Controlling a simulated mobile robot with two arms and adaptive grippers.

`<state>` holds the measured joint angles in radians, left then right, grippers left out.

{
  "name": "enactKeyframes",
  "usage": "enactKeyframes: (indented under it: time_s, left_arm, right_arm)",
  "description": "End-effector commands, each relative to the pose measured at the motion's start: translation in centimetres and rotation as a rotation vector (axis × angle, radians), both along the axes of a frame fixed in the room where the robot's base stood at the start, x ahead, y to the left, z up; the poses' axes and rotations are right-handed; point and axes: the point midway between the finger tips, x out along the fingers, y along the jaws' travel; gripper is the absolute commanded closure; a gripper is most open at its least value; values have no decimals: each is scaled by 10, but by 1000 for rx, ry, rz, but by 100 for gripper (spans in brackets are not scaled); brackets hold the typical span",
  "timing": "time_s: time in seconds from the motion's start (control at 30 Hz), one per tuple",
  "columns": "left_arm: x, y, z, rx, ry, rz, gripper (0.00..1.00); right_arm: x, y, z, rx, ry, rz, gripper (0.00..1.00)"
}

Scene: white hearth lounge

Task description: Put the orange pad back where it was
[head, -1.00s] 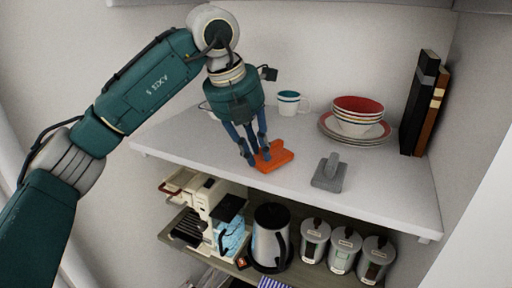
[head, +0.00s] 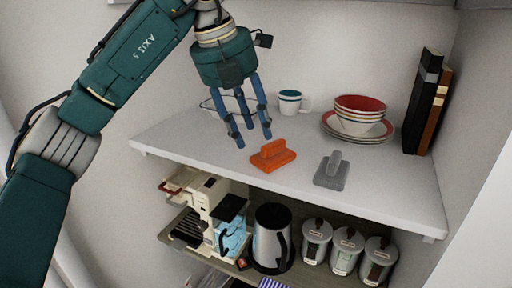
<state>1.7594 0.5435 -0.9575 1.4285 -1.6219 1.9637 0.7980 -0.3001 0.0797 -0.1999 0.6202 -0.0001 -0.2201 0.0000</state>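The orange pad (head: 273,155) lies flat on the white shelf (head: 215,155), near its front edge, with its raised grip on top. A grey pad (head: 331,171) of similar shape lies to its right, apart from it. My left gripper (head: 252,140) is above and behind the orange pad, its blue fingers spread, pointing down. Nothing is between the fingers, and they look clear of the pad. My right gripper is not in view.
A cup (head: 289,102), stacked bowls on plates (head: 358,118) and upright books (head: 424,105) stand at the back and right. Below, a lower shelf holds a coffee machine (head: 206,212), a kettle (head: 271,238) and several canisters (head: 347,250). The shelf's front right is clear.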

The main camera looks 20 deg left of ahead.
Motion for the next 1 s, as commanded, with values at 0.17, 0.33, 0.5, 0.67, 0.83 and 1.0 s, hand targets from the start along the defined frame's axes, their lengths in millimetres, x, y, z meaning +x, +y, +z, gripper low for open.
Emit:
enactKeyframes:
  time_s: [0.17, 0.33, 0.5, 0.67, 0.83, 1.0]
  left_arm:
    - [-10, 7, 35, 0, -3, 0, 61]
    - [-15, 11, 53, 1, -1, 1, 61]
    - [-17, 12, 57, 0, 1, 0, 61]
    - [-17, 12, 57, 0, 1, 0, 61]
    - [-17, 11, 57, 0, 1, 0, 61]
    - [-17, 12, 57, 0, 0, -1, 61]
  right_arm:
    - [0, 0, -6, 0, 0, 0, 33]
    - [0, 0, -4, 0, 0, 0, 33]
    - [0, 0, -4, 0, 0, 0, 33]
    - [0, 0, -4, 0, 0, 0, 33]
    - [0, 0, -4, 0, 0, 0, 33]
    - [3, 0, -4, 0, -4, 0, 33]
